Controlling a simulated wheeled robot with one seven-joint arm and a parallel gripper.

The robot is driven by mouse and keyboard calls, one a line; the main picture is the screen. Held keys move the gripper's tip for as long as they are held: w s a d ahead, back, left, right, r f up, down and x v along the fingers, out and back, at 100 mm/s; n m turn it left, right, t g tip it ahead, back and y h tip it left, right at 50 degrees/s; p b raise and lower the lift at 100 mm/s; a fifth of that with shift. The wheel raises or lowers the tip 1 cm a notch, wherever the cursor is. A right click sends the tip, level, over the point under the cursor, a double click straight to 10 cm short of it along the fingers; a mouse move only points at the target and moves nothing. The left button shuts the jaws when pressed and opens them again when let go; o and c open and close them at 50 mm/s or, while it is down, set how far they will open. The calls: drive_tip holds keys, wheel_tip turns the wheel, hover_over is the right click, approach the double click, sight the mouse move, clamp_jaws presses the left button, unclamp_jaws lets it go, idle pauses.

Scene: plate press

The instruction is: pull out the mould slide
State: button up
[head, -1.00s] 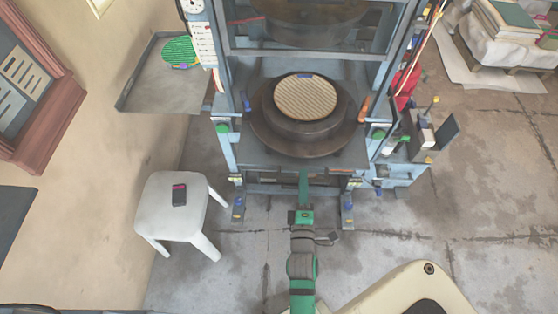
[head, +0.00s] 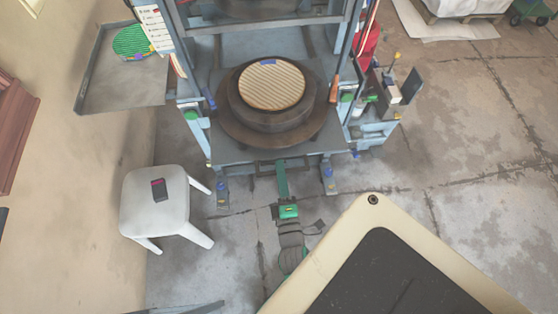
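The mould slide appears to be the level plate under the dark round mould (head: 235,120), low in the blue press frame. A tan ribbed disc (head: 272,88) lies on top of the mould. A dark handle-like bar (head: 262,168) crosses below the slide's front edge. My gripper (head: 282,164) reaches up to this bar from the front, with its green narrow end overlapping it. The fingertips are too small and too covered to show whether they are open or shut on the bar.
A white stool (head: 150,212) with a dark handheld device (head: 159,189) stands at left. A grey side tray (head: 110,88) holds a green ribbed disc (head: 130,42). A small side bench (head: 380,128) stands right of the press.

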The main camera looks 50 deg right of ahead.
drive_tip(key=shift+s+d, duration=0.15)
drive_tip(key=shift+d, duration=0.05)
drive_tip(key=v, duration=1)
drive_tip(key=shift+s+a, duration=0.2)
drive_tip(key=shift+a, duration=0.1)
idle(0.3)
drive_tip(key=s+a+r+m+y, duration=0.1)
drive_tip(key=a+m+y, duration=0.4)
drive_tip(key=a, duration=0.5)
drive_tip(key=s+a+r+m+t+y, duration=0.1)
drive_tip(key=a+m+y, duration=0.4)
drive_tip(key=a, duration=0.5)
wheel_tip(320, 180, up, 2)
drive_tip(key=shift+s+r+y, duration=0.1)
drive_tip(key=shift+s+y, duration=0.45)
drive_tip(key=shift+y, duration=0.15)
drive_tip(key=shift+w, duration=0.1)
